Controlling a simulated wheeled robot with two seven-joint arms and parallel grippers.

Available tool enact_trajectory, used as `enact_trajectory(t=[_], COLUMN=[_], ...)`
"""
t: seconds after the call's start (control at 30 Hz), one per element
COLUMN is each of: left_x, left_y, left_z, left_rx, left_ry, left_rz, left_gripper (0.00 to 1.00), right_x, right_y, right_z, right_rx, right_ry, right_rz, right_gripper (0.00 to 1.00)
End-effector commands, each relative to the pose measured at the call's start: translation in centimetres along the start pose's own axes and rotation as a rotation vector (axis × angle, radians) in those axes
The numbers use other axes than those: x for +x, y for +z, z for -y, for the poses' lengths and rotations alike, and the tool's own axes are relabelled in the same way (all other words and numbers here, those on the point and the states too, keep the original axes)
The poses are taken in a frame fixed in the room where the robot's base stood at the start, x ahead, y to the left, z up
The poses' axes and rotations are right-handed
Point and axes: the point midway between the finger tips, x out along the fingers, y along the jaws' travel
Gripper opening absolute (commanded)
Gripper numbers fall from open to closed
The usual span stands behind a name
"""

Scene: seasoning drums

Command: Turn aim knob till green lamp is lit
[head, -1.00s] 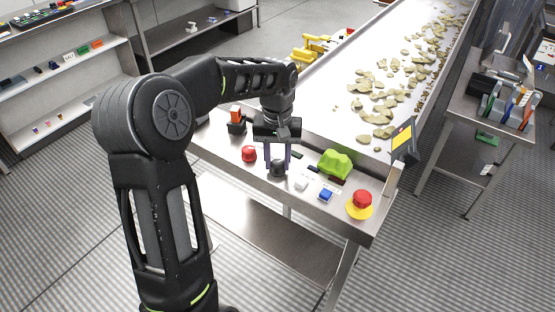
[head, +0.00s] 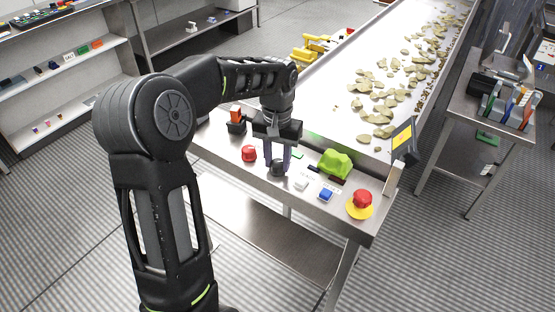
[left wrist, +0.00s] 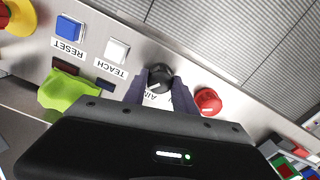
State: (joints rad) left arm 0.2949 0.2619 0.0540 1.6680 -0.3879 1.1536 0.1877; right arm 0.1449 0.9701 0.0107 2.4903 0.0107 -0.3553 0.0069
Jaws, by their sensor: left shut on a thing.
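The black aim knob (head: 278,168) sits on the steel panel at the near end of the conveyor. It also shows in the left wrist view (left wrist: 159,78), with a white pointer mark and a partly covered AIM label beside it. My left gripper (head: 277,164) points down and is shut on the knob, one finger on each side; the fingers also show in the left wrist view (left wrist: 161,82). A small green lamp (head: 297,155) on the panel, just right of the fingers, looks bright green. The dark lamps beside it look unlit. My right gripper is not in view.
A red knob (head: 249,153) is left of the aim knob. A white TEACH button (head: 301,184), a blue RESET button (head: 325,195) and a red emergency button (head: 362,199) are to the right. A lime-green lump (head: 335,163) lies behind them. Chips cover the conveyor (head: 350,80).

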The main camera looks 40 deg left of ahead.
Motion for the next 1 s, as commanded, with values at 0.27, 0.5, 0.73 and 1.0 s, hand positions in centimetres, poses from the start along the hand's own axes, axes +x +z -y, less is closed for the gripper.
enact_trajectory(t=[0.27, 0.5, 0.73, 1.0], left_x=[0.0, 0.0, -0.2, -3.5], left_y=[0.0, 0.0, 0.0, -0.1], left_z=[0.0, 0.0, 0.0, 0.0], left_rx=[-0.003, -0.003, -0.004, -0.003], left_ry=[0.000, 0.000, 0.000, 0.000], left_rz=[0.000, 0.000, -0.001, -0.005], left_gripper=[0.43, 0.55, 0.55, 0.55], right_x=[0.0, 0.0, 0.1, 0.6], right_y=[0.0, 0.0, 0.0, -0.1], right_z=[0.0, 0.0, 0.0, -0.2], right_rx=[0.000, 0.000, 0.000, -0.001], right_ry=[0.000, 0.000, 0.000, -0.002], right_rz=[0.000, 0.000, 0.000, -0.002], right_gripper=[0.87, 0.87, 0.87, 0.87])
